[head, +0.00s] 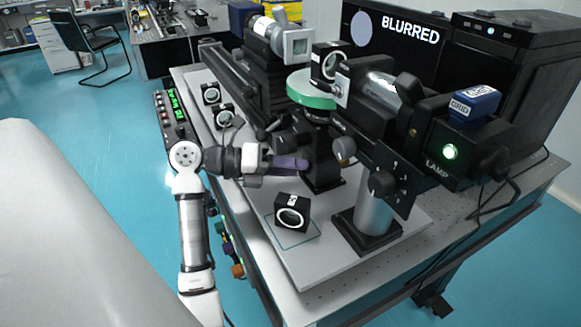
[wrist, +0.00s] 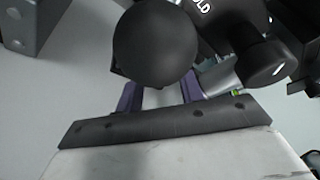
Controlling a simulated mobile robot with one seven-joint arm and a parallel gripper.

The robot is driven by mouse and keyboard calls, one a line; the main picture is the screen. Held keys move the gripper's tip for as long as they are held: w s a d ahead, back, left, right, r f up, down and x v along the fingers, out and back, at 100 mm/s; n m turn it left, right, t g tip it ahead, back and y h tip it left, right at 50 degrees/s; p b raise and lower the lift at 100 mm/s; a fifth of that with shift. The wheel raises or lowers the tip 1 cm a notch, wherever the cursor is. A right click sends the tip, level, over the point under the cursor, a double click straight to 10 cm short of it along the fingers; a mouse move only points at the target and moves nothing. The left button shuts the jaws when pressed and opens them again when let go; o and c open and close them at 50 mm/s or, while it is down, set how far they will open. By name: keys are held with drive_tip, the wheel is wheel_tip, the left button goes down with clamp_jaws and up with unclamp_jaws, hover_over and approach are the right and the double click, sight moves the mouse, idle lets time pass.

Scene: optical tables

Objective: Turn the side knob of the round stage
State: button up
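The round stage (head: 312,101) has a green rim and stands on a black column at the middle of the table, with a black framed lens on top. My gripper (head: 303,163) reaches in from the left at the column, below the green disc. In the wrist view a large dark round knob (wrist: 155,42) fills the top centre, in front of my gripper (wrist: 160,88), and hides its fingertips. Two purple fingers show below it with a clear gap between them. I cannot tell whether they touch the knob.
A second dark knob (wrist: 265,62) sits close on the right in the wrist view. A black lamp housing (head: 450,150) with a green light is at right. A small lens block (head: 292,212) stands on the plate just in front of my gripper. A screen (head: 395,45) reads BLURRED.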

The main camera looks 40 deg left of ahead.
drive_tip(key=b+v, duration=0.3)
drive_tip(key=v, duration=1)
drive_tip(key=shift+s+a, duration=0.25)
drive_tip(key=shift+s, duration=0.05)
